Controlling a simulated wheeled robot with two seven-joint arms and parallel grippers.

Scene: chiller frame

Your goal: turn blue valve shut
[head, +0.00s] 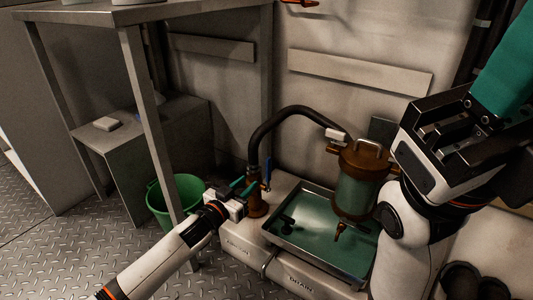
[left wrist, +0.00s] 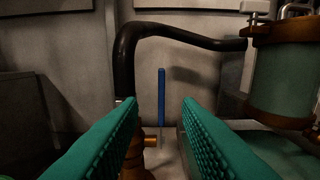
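The blue valve handle (head: 267,170) is a thin blue lever standing upright beside the brown pipe fitting (head: 256,203) at the left end of the drain unit. In the left wrist view the blue lever (left wrist: 161,95) shows upright between my two finger pads and beyond them, with an orange-brown fitting (left wrist: 150,141) at its foot. My left gripper (head: 244,184) is open, with teal fingers apart and nothing between them. It is close to the fitting, just short of the lever. My right gripper (head: 490,85) is close to the camera at the upper right; its fingertips are cut off.
A black hose (head: 290,117) arches from the fitting to a brown-capped canister (head: 358,185) above a metal tray (head: 325,267). A green bucket (head: 178,203) and a table leg (head: 150,120) stand left of my left gripper. A wall is behind.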

